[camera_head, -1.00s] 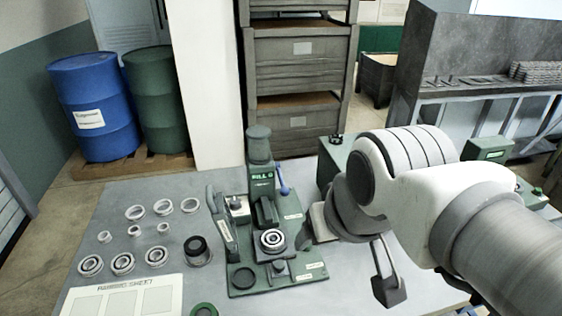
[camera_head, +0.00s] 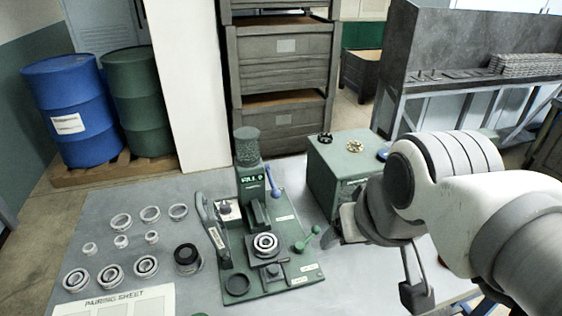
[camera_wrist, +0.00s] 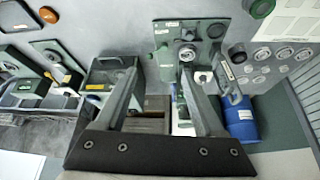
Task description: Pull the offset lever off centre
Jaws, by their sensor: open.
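The ring grinder is a green machine with a base plate (camera_head: 238,271), a tall column and a metal ring (camera_head: 265,243) in its middle. A lever with a green knob (camera_head: 307,238) sticks out at its right edge. A blue-handled lever (camera_head: 273,184) stands by the column, and a dark handle (camera_head: 215,232) rises on the left. The small labels are unreadable, so I cannot tell which is the offset lever. My gripper (camera_head: 345,228) is right of the green-knobbed lever, apart from it. In the wrist view my gripper (camera_wrist: 160,76) is open and empty.
A green box (camera_head: 335,162) with small parts on top stands behind my gripper. Several loose rings (camera_head: 122,221), a dark cup (camera_head: 187,257) and a pairing sheet (camera_head: 128,303) lie left of the grinder. Blue (camera_head: 70,110) and green (camera_head: 136,90) barrels stand beyond the table.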

